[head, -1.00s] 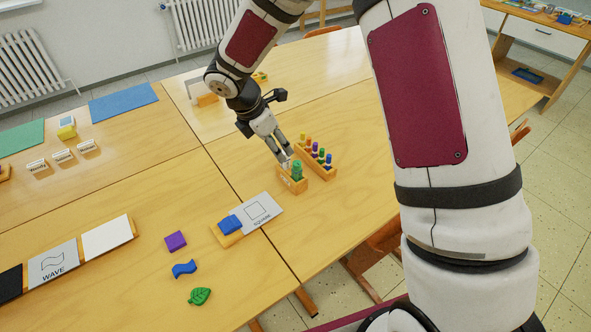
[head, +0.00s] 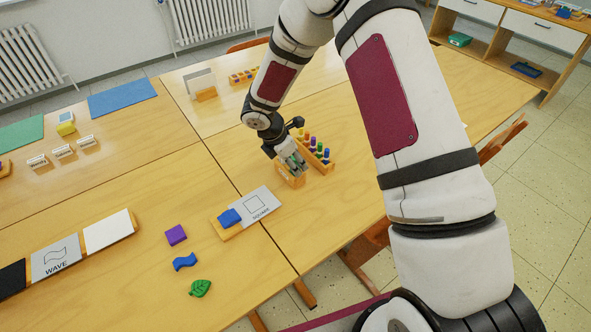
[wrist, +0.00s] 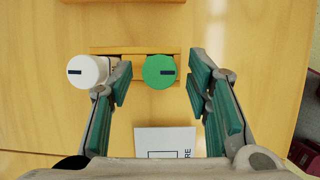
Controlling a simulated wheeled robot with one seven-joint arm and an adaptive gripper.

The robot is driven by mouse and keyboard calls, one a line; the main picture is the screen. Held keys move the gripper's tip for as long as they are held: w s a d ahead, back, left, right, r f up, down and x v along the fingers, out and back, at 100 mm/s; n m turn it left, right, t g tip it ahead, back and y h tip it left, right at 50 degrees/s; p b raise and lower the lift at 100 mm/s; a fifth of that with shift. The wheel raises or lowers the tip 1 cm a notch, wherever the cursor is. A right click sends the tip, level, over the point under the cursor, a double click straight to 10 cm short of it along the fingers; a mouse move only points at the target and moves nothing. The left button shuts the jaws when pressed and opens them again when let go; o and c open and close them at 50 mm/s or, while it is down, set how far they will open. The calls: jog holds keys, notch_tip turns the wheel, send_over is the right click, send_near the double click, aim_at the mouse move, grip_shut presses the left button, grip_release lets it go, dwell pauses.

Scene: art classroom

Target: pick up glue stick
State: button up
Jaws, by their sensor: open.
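My gripper (wrist: 161,78) is open above a small wooden holder (wrist: 120,50) on the table. Which is the glue stick is not clear. The green top lies between my open fingers, with a gap on both sides. The white top is left of the left finger and close to it. In the head view my gripper (head: 291,162) hides most of the sticks; the holder (head: 291,181) shows below it.
A wooden rack (head: 318,155) of colourful pegs stands close behind the holder. A card marked SQUARE (head: 262,203) with a blue block (head: 230,217) lies in front. A purple block (head: 176,235) and green leaf (head: 200,288) lie nearer. The table left of the holder is clear.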

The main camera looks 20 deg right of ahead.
jog(key=shift+w+d+f, duration=0.1)
jog(key=shift+d+f, duration=0.05)
jog(key=shift+f, duration=0.35)
grip_shut()
notch_tip(320, 180, up, 10)
jog(key=shift+r, duration=0.1)
